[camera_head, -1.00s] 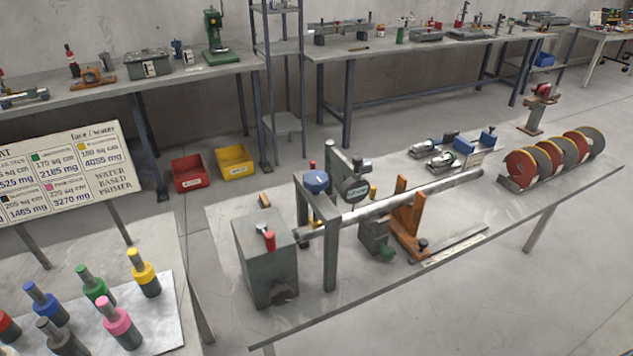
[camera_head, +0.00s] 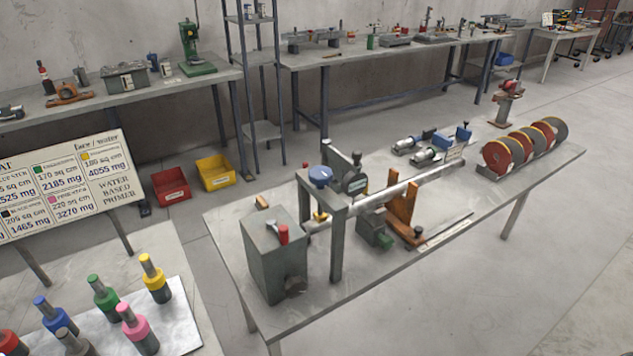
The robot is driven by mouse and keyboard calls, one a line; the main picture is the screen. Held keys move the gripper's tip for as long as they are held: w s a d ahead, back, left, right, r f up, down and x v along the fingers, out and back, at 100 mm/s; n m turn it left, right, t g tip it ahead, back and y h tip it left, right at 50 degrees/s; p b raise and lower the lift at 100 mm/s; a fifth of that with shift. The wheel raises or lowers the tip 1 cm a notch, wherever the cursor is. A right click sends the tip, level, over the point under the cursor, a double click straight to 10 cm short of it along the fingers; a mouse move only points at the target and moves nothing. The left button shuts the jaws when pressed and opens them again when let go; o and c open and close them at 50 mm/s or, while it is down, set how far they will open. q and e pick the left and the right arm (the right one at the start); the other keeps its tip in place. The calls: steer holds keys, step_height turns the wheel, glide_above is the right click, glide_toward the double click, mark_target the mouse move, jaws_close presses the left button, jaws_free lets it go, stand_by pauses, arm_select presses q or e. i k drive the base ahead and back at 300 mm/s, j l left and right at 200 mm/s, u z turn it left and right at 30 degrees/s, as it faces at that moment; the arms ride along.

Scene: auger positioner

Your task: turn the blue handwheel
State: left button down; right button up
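The blue handwheel (camera_head: 320,176) sits on top of the grey upright frame (camera_head: 337,240) of the auger positioner. The frame stands on the right-hand workbench (camera_head: 480,208), around the metal shaft (camera_head: 410,186). A grey box (camera_head: 273,262) with a red-gripped lever (camera_head: 283,234) stands at the shaft's near left end. A dark round dial or disc (camera_head: 356,183) is just right of the handwheel. Neither of my grippers shows in the head view.
An orange-brown bracket (camera_head: 402,209) supports the shaft, and red and grey discs (camera_head: 503,157) stand at the bench's far end. Left are a sign board (camera_head: 65,185) and colored-top cylinders (camera_head: 105,298). Red (camera_head: 170,187) and yellow (camera_head: 215,173) bins lie behind. Floor right of the bench is clear.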

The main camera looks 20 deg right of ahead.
mark_target(322, 176)
steer(key=j+z, duration=0.1)
steer(key=j, duration=0.25)
steer(key=k+j+z, duration=0.1)
steer(key=j, duration=0.25)
steer(key=k+j+z, duration=0.1)
steer(key=j, duration=0.25)
steer(key=k+j+z, duration=0.1)
steer(key=j, duration=0.2)
steer(key=k, duration=0.05)
